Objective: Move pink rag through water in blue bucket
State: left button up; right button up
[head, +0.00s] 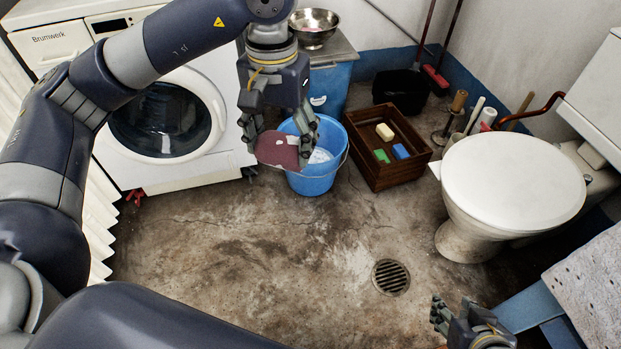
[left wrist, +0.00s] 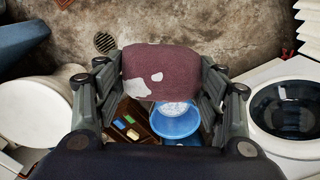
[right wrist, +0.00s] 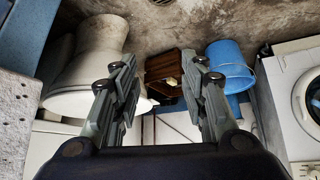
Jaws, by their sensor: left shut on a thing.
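The pink rag (head: 278,151), dark pink with pale patches, is held between the fingers of my left gripper (head: 279,138). It also shows in the left wrist view (left wrist: 160,75). The blue bucket (head: 318,180) stands on the floor behind and to the right of the rag in the head view, with pale, foamy-looking water (head: 320,156) inside. The rag overlaps the bucket's left rim in the picture and looks held above it; its exact height is unclear. The bucket also shows in the right wrist view (right wrist: 231,68). My right gripper (right wrist: 158,88) is open and empty, low at the right.
A wooden crate (head: 400,179) with a beige block, a green and a blue piece stands right of the bucket. A washing machine (head: 205,95) is at the left, a toilet (head: 512,180) at the right. A floor drain (head: 391,277) lies in the clear, stained floor.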

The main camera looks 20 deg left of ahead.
pick_arm(q)
jog(key=shift+s+a, duration=0.15)
jog(key=shift+s, duration=0.5)
pick_arm(e)
jog(key=shift+w+a+r+t, duration=0.15)
jog(key=shift+w+r, duration=0.1)
jog(key=shift+w, duration=0.15)
jog(key=shift+w+a+r+t, duration=0.1)
jog(key=shift+w+r+t, duration=0.1)
jog(key=shift+w, duration=0.15)
pick_arm(q)
jog(key=shift+w, duration=0.1)
